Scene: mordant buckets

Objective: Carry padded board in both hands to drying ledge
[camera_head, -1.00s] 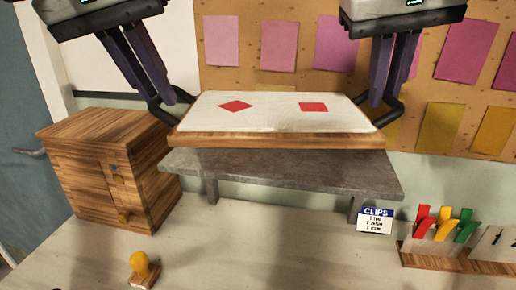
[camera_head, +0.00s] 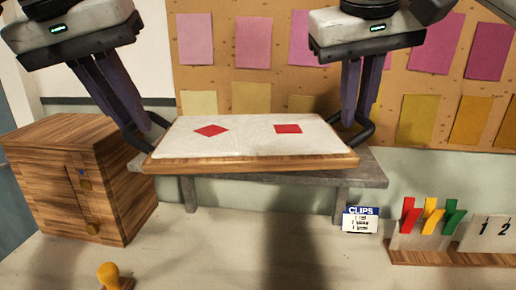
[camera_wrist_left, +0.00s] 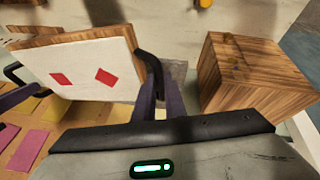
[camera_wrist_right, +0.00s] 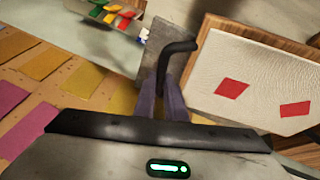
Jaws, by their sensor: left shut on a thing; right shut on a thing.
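The padded board (camera_head: 250,145) has a wooden base, a pale padded top with two red diamonds, and a dark handle at each end. My left gripper (camera_head: 138,122) is shut on the board's left handle, which also shows in the left wrist view (camera_wrist_left: 150,68). My right gripper (camera_head: 358,115) is shut on the right handle, clear in the right wrist view (camera_wrist_right: 172,50). The board looks roughly level over the grey drying ledge (camera_head: 366,172) and hides most of its top. I cannot tell whether they touch.
A wooden drawer cabinet (camera_head: 90,185) stands left of the ledge. Below are a yellow-knobbed stamp (camera_head: 108,274) and a CLIPS sign (camera_head: 360,220). A rack of coloured clips (camera_head: 430,222) stands at the right. A cork board (camera_head: 385,100) with cards hangs behind.

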